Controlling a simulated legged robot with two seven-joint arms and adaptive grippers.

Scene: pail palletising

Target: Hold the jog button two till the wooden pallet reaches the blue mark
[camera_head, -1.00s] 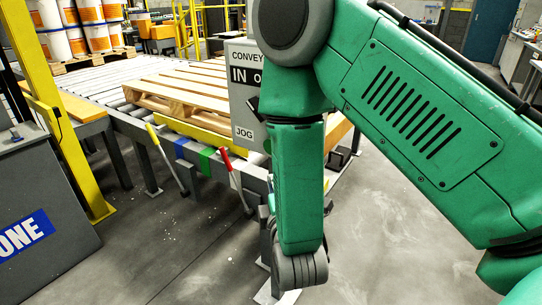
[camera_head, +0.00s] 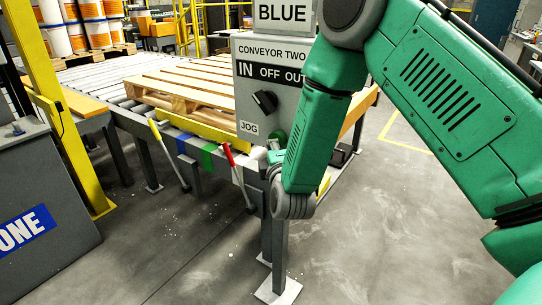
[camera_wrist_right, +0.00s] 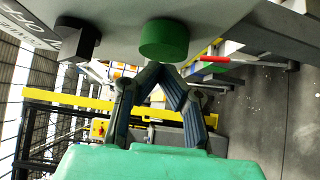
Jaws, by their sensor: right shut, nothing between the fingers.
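The wooden pallet (camera_head: 190,88) lies on the roller conveyor, its near end behind the grey control box (camera_head: 249,80). The blue mark (camera_head: 182,146) is on the conveyor's front rail, left of a green mark (camera_head: 208,157). The box reads CONVEYOR TWO with a black selector knob (camera_head: 265,102) and a JOG label. The green jog button (camera_wrist_right: 164,40) shows in the right wrist view. My right gripper (camera_wrist_right: 158,68) is shut and empty, fingertips right at the button's edge; I cannot tell if they touch. In the head view my forearm mostly hides it. My left gripper is not in view.
A BLUE sign (camera_head: 282,13) tops the box. A yellow post (camera_head: 58,110) and grey cabinet (camera_head: 40,210) are at left. Pails (camera_head: 75,30) stand at the back. The floor in front is clear.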

